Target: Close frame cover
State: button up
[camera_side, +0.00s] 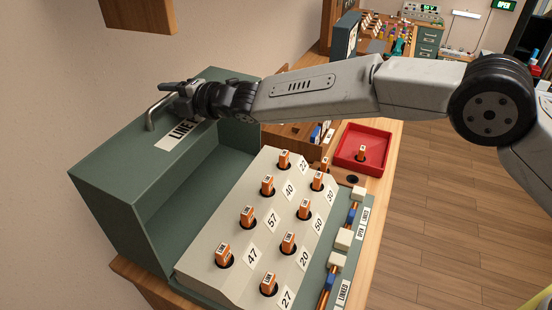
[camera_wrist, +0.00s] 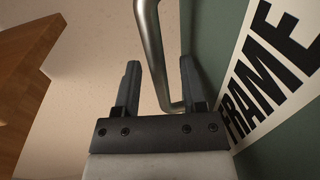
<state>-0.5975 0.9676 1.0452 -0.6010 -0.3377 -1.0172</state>
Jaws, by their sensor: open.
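The frame cover (camera_side: 110,165) is a large green hood, standing open behind the sloped cream panel (camera_side: 225,275). It has a white label (camera_side: 172,140), partly hidden by my gripper, with "FRAME" readable in the wrist view (camera_wrist: 275,60). A metal bar handle (camera_side: 150,117) is fixed to the cover near the label. My gripper (camera_side: 180,90) is at the handle, above the cover. In the wrist view the fingers (camera_wrist: 160,65) are apart and the handle (camera_wrist: 155,50) runs between them, close to the right finger. Whether they touch is unclear.
Several orange plugs labelled LINE (camera_side: 222,253) stand upright in the panel's numbered holes. A red tray (camera_side: 375,138) with one plug sits to the right. Switches (camera_side: 343,238) line the panel's right edge. A wooden block (camera_side: 140,14) hangs on the wall above the cover.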

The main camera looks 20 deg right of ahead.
jog(key=shift+w+a, duration=0.2)
jog(key=shift+a, duration=0.05)
grip_shut()
dwell(1.5)
